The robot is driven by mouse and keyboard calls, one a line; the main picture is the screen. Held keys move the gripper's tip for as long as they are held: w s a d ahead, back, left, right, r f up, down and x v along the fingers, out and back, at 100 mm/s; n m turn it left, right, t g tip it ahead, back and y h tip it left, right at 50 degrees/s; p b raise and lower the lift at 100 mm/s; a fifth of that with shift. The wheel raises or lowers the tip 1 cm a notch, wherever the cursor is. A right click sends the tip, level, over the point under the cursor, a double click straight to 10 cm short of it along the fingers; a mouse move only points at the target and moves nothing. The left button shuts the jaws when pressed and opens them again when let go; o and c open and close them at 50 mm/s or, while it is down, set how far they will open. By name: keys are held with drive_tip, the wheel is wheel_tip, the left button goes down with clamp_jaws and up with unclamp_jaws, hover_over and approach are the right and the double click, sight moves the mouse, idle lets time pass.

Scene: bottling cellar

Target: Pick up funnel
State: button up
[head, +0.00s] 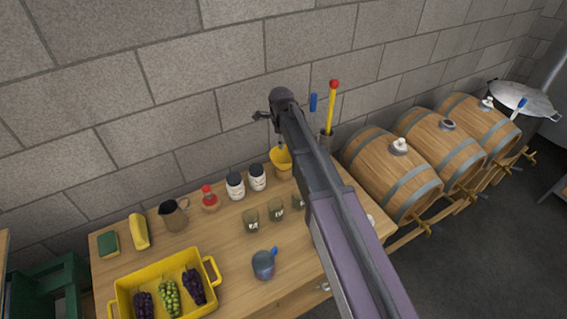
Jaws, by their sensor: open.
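A yellow funnel (280,157) is near the back edge of the wooden table, against the wall, with its wide mouth in view. An orange-yellow body (283,172) shows just below its rim; I cannot tell if it is part of the funnel or a holder. My gripper (263,116) is above the funnel and slightly left of it, apart from it as far as I can see. It is open and seems empty. My arm hides part of the gripper and the area right of the funnel.
Several small glasses (251,221) and a blue-grey cup (263,265) are in front. A yellow crate (122,284) holds grapes. Barrels (393,172) lie at right.

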drive_tip(key=shift+a+f, duration=0.1)
drive_tip(key=shift+f, duration=0.05)
drive_tip(key=b, duration=0.9)
hover_over(284, 167)
wheel_tip(284, 167, down, 8)
drive_tip(key=shift+a+f, duration=0.15)
drive_tip(key=shift+f, duration=0.15)
drive_tip(key=shift+w+f+b, duration=0.2)
drive_tip(key=shift+f+b, duration=2.15)
drive_tip(key=shift+f, duration=0.1)
clamp_jaws()
